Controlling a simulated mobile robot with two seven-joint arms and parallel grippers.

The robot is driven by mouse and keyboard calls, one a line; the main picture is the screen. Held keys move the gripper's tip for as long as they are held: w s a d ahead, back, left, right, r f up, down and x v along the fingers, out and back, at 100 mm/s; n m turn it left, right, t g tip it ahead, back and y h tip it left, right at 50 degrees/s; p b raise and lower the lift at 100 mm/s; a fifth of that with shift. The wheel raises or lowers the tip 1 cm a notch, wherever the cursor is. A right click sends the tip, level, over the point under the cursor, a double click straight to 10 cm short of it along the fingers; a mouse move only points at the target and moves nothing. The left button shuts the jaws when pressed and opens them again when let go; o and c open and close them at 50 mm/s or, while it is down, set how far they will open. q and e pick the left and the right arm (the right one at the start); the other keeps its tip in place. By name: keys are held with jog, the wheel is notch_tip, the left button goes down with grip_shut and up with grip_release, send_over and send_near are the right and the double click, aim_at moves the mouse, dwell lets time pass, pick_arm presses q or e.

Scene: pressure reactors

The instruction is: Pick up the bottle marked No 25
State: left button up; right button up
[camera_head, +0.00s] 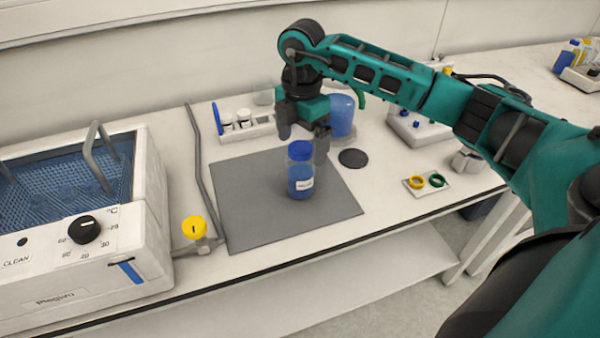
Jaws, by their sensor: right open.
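One bottle (301,172) with a blue cap, blue contents and a white label stands upright on the grey mat (238,211). The print on its label is too small to read. My right gripper (303,146) is open at the bottle's upper part, behind or around the cap; one finger shows on each side. I cannot tell whether the fingers touch it. A larger vessel with blue contents (341,117) stands behind, to the right of the gripper. My left gripper is not in view.
An ultrasonic-type bath (85,235) with a dial fills the left. A yellow-topped valve (194,228) is by the mat's left edge. A white rack with small jars (244,124) stands behind the mat. A black disc (353,158) and a plate with rings (426,183) lie right.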

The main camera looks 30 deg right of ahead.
aim_at(300, 171)
jog(key=f, duration=0.5)
jog(key=shift+w+f, duration=0.25)
jog(key=shift+f, duration=0.1)
